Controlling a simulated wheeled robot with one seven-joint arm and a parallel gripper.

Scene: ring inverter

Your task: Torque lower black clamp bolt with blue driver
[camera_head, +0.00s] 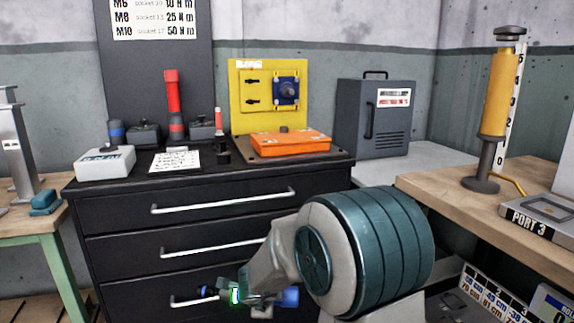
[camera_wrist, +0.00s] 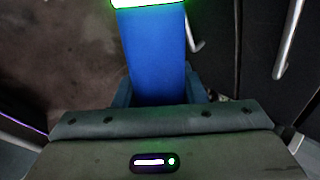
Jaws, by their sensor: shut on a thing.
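The blue driver (camera_wrist: 152,50) runs up from my gripper (camera_wrist: 158,97) in the wrist view, with a glowing green band at its far end. My gripper is shut on its blue body. In the head view my gripper (camera_head: 258,298) is low in front of the bottom drawer, with the driver's green band (camera_head: 235,296) and dark tip pointing left. The yellow panel (camera_head: 239,118) stands upright at the back of the cabinet top. Two small black clamps sit on its left part, the lower black clamp (camera_head: 252,101) under the upper one (camera_head: 252,81). Their bolts are too small to make out.
An orange case (camera_head: 290,143) lies before the panel. A red-handled tool (camera_head: 172,100), a white box (camera_head: 105,162) and a grey cabinet (camera_head: 350,115) stand nearby. Drawer handles (camera_head: 225,201) stick out in front. A wooden bench (camera_head: 440,190) with a yellow cylinder (camera_head: 499,95) is at right.

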